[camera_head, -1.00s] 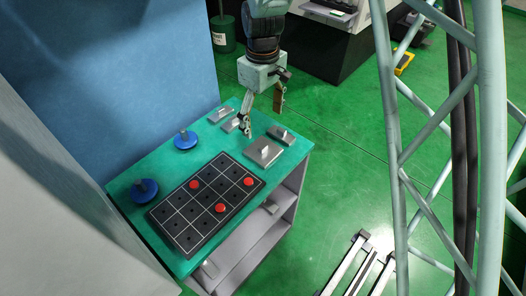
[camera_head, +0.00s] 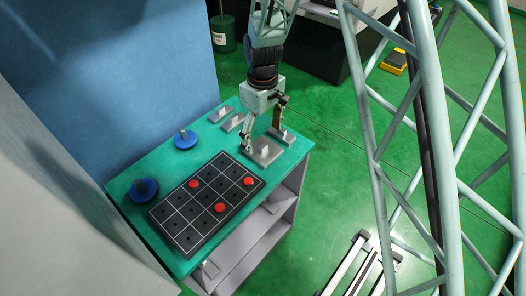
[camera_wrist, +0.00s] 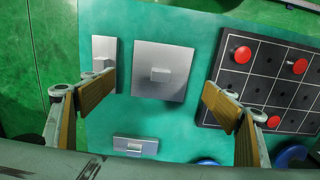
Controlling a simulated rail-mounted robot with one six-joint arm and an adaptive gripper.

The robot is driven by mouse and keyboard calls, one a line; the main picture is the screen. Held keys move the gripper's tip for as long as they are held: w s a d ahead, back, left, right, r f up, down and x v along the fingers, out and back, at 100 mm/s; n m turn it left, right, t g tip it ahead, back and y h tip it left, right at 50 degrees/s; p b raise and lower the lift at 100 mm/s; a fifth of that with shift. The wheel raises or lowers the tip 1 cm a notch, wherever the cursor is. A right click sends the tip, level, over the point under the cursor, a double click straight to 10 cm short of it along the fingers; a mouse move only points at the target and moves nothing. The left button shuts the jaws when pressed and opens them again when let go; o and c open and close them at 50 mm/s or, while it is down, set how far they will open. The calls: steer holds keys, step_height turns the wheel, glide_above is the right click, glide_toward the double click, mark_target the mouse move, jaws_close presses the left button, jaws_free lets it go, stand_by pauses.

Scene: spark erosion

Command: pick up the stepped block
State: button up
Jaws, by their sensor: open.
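Grey metal pieces, each a flat plate with a smaller raised block on top, lie on the green tabletop; I take the large square one (camera_head: 258,157) as the stepped block. In the wrist view this stepped block (camera_wrist: 147,87) lies flat between my finger pads, a little above the picture's middle. My gripper (camera_head: 262,138) is open and empty over it, one finger on each side. In the wrist view my gripper (camera_wrist: 160,86) has its left fingertip overlapping a narrower metal piece (camera_wrist: 104,48). Whether the fingers touch anything, I cannot tell.
The narrower piece (camera_head: 288,138) lies close to the right. Smaller metal pieces (camera_head: 219,114) lie at the back left. A black gridded board (camera_head: 183,236) with red buttons (camera_head: 219,208) fills the front. Blue round knobs (camera_head: 144,190) stand along the left, near a blue wall (camera_head: 150,70).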

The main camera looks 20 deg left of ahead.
mark_target(263, 146)
steer(key=shift+f, duration=0.25)
steer(key=shift+s+f, duration=0.1)
steer(key=shift+f, duration=2.4)
steer(key=c, duration=1.3)
steer(key=shift+r, duration=0.1)
steer(key=shift+r, duration=4.95)
